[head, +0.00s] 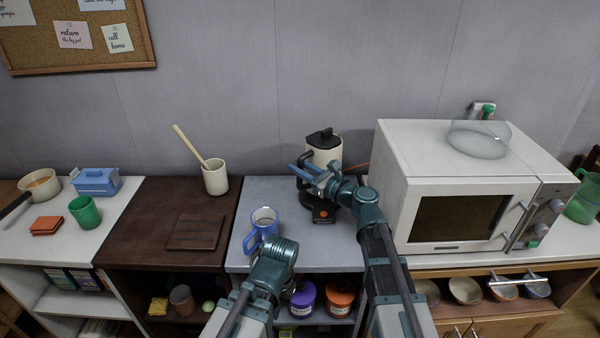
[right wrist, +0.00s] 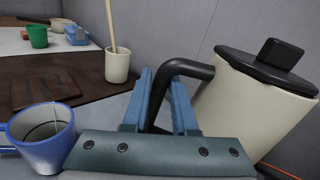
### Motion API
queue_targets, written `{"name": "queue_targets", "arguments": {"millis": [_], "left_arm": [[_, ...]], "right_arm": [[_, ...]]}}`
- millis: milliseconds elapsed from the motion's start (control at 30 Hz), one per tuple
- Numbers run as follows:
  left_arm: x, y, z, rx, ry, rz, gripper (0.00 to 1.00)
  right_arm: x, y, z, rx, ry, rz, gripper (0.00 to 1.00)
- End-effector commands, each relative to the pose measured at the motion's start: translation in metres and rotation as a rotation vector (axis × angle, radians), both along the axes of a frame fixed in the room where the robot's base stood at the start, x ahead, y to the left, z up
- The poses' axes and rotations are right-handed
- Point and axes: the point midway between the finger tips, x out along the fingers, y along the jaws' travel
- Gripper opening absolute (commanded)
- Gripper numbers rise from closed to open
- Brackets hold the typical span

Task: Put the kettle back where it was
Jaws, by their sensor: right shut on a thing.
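The cream kettle (head: 326,154) with a black lid is at the back of the grey counter section, left of the microwave. My right gripper (head: 308,172) is shut on its black handle, which also shows between the blue fingers in the right wrist view (right wrist: 187,68). The kettle body (right wrist: 248,108) leans in that view. A black base (head: 322,214) with an orange spot shows below the kettle. The arm and gripper hide where kettle and base meet, so I cannot tell whether they touch. My left arm shows at the lower middle, but its fingers do not show.
A blue mug (head: 264,217) stands close to the left on the grey counter (head: 290,190). The microwave (head: 455,185), with a glass bowl (head: 478,140) on top, blocks the right side. A utensil cup (head: 215,178) and a dark board (head: 196,232) are farther left.

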Motion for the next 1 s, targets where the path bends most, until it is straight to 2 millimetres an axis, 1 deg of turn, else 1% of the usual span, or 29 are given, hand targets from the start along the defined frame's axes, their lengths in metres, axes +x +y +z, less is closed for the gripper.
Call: {"name": "queue_targets", "arguments": {"millis": [167, 433, 833, 867, 1000], "left_arm": [[0.0, 0.0, -0.008, 0.0, 0.0, 0.0, 0.0], [0.0, 0.0, -0.035, 0.0, 0.0, -0.001, 0.0], [0.0, 0.0, -0.036, 0.0, 0.0, -0.001, 0.0], [0.0, 0.0, -0.036, 0.0, 0.0, -0.001, 0.0], [0.0, 0.0, -0.036, 0.0, 0.0, -0.001, 0.0]], "right_arm": [[-0.001, 0.0, -0.008, -0.001, -0.002, 0.0, 0.0], [-0.001, -0.001, -0.035, -0.001, -0.002, 0.0, 0.0], [-0.001, -0.001, -0.036, -0.001, -0.002, 0.0, 0.0], [-0.001, -0.001, -0.036, 0.0, 0.0, 0.0, 0.29], [-0.001, -0.001, -0.036, 0.0, 0.0, 0.0, 0.55]]}}
